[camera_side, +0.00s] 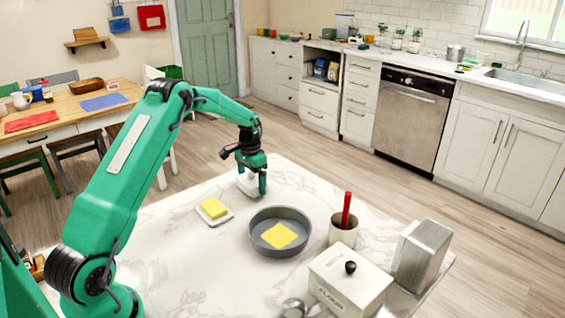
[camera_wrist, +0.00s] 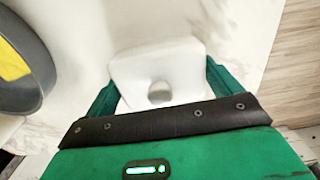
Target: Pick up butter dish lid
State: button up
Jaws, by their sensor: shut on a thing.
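The butter dish lid (camera_side: 248,184) is a white, rounded box-like cover near the far edge of the marble counter. In the wrist view the lid (camera_wrist: 160,70) sits between the two green fingers, with a round knob or hollow on its near part. My gripper (camera_side: 254,177) points down at it and is shut on it. I cannot tell whether the lid touches the counter. The butter dish (camera_side: 226,219) is a small white plate with a yellow butter block (camera_side: 213,208) on it, uncovered, to the lid's lower left.
A grey round pan (camera_side: 252,236) with a yellow piece inside stands nearby; its rim shows at left in the wrist view (camera_wrist: 44,50). A cup (camera_side: 343,233) with a red handle, a white flour box (camera_side: 350,280) and a metal block (camera_side: 425,255) stand at right. The counter's left part is clear.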

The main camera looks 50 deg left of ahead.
notch_tip(320, 180, up, 3)
jog(key=shift+f, duration=0.2)
jog(key=s+d+r, duration=0.1)
jog(key=d+r, duration=0.6)
jog(key=d, duration=0.4)
jog(key=shift+d, duration=0.35)
jog(key=shift+s, duration=0.1)
send_near(213, 206)
jog(key=shift+w+d+f, duration=0.15)
jog(key=shift+w+f, duration=0.15)
jog(key=shift+w, duration=0.15)
jog(key=shift+s+f, duration=0.1)
jog(key=shift+s, duration=0.3)
jog(key=shift+f, duration=0.3)
jog(key=shift+f, duration=3.1)
